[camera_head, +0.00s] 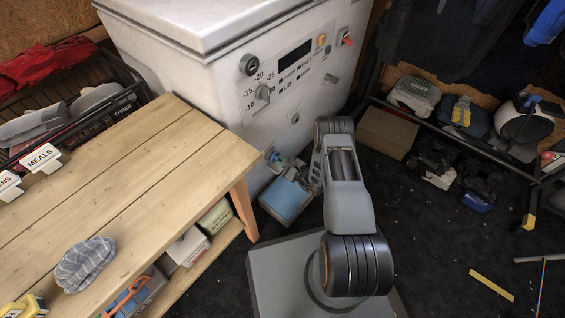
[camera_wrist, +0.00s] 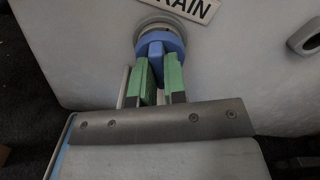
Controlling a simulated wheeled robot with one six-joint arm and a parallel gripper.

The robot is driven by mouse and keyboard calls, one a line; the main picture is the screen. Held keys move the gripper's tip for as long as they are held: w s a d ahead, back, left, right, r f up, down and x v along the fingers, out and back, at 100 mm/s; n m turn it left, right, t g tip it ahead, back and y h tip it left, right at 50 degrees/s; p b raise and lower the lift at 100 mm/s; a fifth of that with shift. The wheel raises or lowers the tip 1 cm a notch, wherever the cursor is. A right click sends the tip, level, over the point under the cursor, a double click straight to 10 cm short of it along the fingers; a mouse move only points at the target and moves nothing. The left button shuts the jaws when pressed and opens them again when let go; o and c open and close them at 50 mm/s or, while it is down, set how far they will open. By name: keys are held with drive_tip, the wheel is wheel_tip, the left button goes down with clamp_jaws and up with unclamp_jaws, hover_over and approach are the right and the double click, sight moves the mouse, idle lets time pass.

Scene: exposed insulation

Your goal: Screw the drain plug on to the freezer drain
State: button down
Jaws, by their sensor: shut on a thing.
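The blue drain plug (camera_wrist: 160,46) is at the freezer drain, against a round grey fitting (camera_wrist: 158,22) on the white freezer front (camera_wrist: 80,50). My gripper (camera_wrist: 159,70) is shut on the plug, with one green finger on each side of its blue grip. I cannot tell from this view how far the plug is threaded. Part of a label reading "RAIN" (camera_wrist: 192,8) shows above it. In the head view, the freezer (camera_head: 240,75) stands at the back and my arm reaches to its lower front; the plug is too small to make out clearly there.
A wooden bench (camera_head: 130,165) stands at the left, close to the freezer. Dark floor (camera_head: 430,250) is mostly open at the lower right.

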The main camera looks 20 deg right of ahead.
drive_tip(key=shift+w+a, duration=0.3)
drive_tip(key=shift+w, duration=0.05)
drive_tip(key=c, duration=1.1)
unclamp_jaws()
drive_tip(key=p+v, duration=0.3)
drive_tip(key=v, duration=1)
drive_tip(key=shift+s+d, duration=0.25)
drive_tip(key=shift+s, duration=0.1)
